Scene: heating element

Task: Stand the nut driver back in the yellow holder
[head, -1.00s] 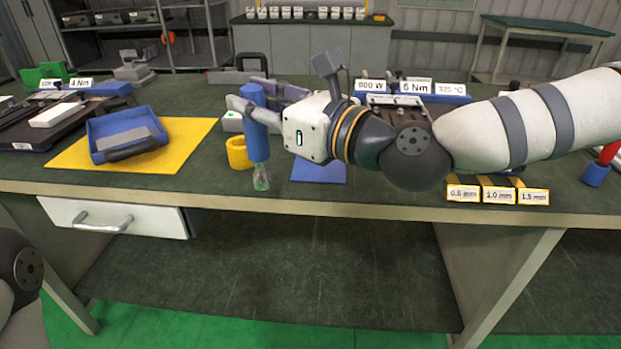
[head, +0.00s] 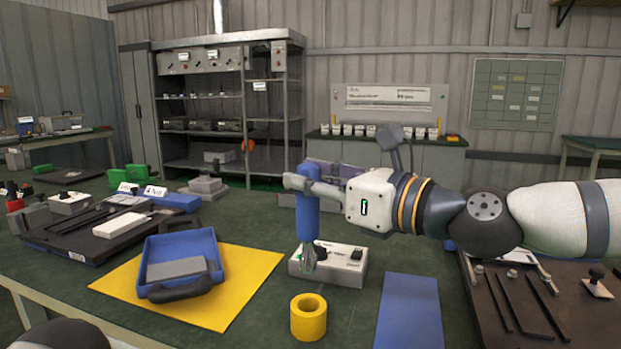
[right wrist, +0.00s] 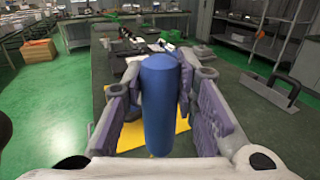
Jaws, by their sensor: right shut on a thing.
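The nut driver (head: 307,216) has a blue handle and a pale, clear-looking lower end that points down. My right gripper (head: 308,184) is shut on its blue handle and holds it upright above the bench. In the right wrist view the blue handle (right wrist: 161,105) stands between the two fingers. The yellow holder (head: 308,317) is a short round cup with an open top, standing on the bench below and nearer than the driver's tip, apart from it. My left gripper is not in view.
A white box with dark parts (head: 328,265) stands behind the driver's tip. A blue tray (head: 180,262) lies on a yellow mat (head: 250,285) to the left. A blue mat (head: 409,312) lies right of the holder, and a dark tool board (head: 540,305) beyond it.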

